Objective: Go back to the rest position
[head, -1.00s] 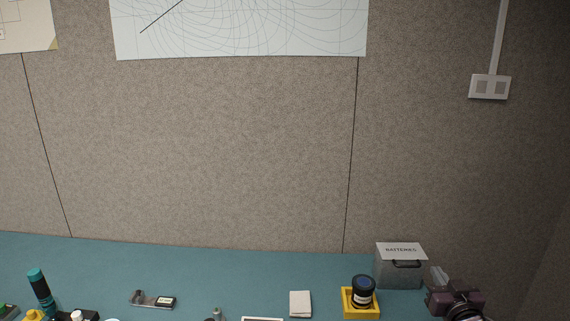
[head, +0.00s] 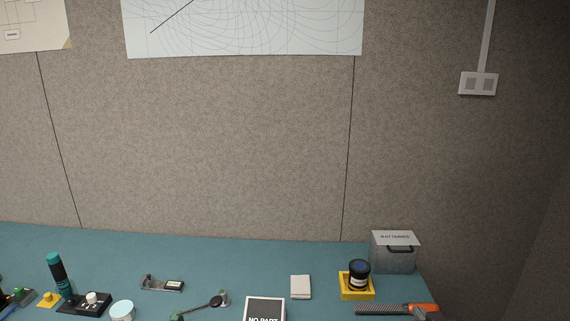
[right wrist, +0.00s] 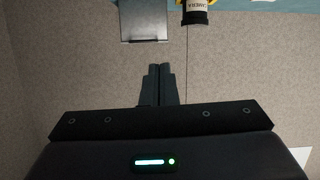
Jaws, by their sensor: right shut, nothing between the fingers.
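My right gripper (right wrist: 158,68) shows in the right wrist view with its two dark fingers together and nothing between them. It is in the air, with the wall behind it and apart from the table objects. In the head view I cannot make out my right gripper now. My left gripper is in neither current view, so its pose is hidden.
An orange-handled tool (head: 420,309) lies in front. The teal table (head: 230,260) is bare toward the wall.

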